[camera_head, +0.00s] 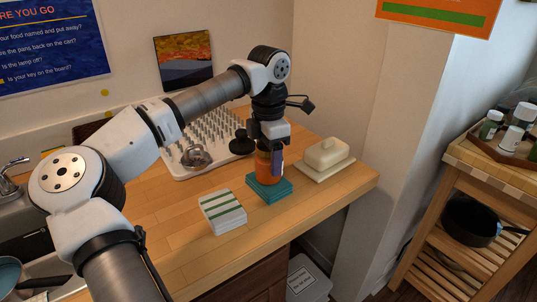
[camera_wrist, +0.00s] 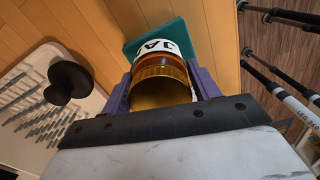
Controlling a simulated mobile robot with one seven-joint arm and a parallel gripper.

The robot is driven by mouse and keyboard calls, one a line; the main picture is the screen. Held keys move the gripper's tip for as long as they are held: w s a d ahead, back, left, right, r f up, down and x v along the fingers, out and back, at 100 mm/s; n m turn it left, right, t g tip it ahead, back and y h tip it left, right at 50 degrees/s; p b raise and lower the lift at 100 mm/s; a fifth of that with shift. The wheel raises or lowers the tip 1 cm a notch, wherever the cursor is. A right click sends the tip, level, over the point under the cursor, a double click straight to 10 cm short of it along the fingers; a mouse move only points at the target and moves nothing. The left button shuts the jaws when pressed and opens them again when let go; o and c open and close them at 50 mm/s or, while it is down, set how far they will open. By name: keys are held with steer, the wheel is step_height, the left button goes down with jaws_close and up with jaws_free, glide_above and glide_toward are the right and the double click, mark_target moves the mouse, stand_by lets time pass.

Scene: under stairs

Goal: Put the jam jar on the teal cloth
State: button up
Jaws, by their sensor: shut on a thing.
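The jam jar (camera_head: 265,167) is amber-orange, upright, and held in my gripper (camera_head: 269,160). In the wrist view the jar (camera_wrist: 160,78) shows its amber body and a white label reading "JA". The purple fingers of my gripper (camera_wrist: 160,92) are shut on either side of it. The teal cloth (camera_head: 272,194) is a folded square on the wooden counter, and the jar is directly over it. The cloth also shows behind the jar in the wrist view (camera_wrist: 134,48). I cannot tell whether the jar's base touches the cloth.
A white folded cloth with green stripes (camera_head: 222,213) lies left of the teal cloth. A cream butter dish (camera_head: 324,155) stands to the right. A pegged drying rack (camera_head: 188,168) with a metal lid is behind. The counter's front edge (camera_head: 300,226) is close.

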steer(key=shift+f, duration=0.15)
steer(key=o, duration=1.5)
step_height(320, 180, up, 12)
steer(key=shift+r+b, duration=0.2)
steer(key=shift+b, duration=0.1)
